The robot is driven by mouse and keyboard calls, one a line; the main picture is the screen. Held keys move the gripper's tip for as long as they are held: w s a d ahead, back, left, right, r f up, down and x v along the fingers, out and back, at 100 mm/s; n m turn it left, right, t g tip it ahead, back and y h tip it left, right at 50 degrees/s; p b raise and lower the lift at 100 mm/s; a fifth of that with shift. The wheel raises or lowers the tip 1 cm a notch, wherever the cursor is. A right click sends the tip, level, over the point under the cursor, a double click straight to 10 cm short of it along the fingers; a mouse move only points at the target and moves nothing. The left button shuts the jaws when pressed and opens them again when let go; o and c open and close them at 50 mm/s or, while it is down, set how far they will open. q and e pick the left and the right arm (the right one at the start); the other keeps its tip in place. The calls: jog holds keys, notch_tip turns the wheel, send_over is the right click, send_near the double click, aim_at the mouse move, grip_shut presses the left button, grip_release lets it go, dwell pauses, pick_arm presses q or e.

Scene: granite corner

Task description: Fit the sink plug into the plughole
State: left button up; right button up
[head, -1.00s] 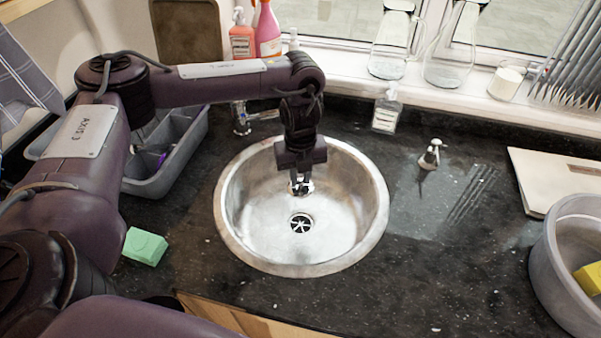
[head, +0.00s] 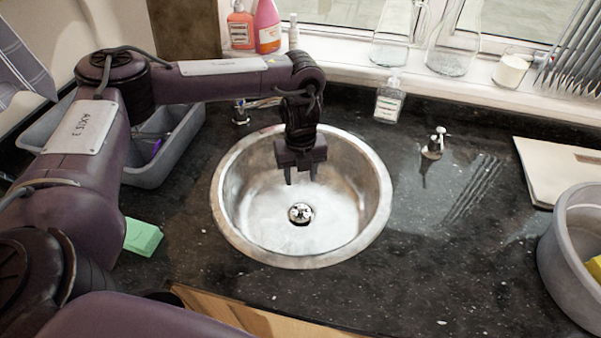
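The sink plug (head: 300,212), a small shiny metal disc with a knob, sits at the plughole (head: 299,223) in the bottom of the round steel sink (head: 340,235). It covers most of the hole, and a dark edge shows at its near side. I cannot tell whether it is fully seated. My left gripper (head: 302,181) points down over the sink just behind and above the plug. Its two fingers are apart with nothing between them, clear of the plug in the picture. My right gripper is not in view.
A chrome tap (head: 242,112) stands behind the sink, partly hidden by my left arm. A small chrome fitting (head: 433,145) and a clear soap bottle (head: 389,100) stand to the right. A green sponge (head: 142,237) lies left, a grey tub (head: 565,265) right.

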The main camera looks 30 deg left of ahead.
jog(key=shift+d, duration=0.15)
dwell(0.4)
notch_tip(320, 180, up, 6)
jog(key=p, duration=0.6)
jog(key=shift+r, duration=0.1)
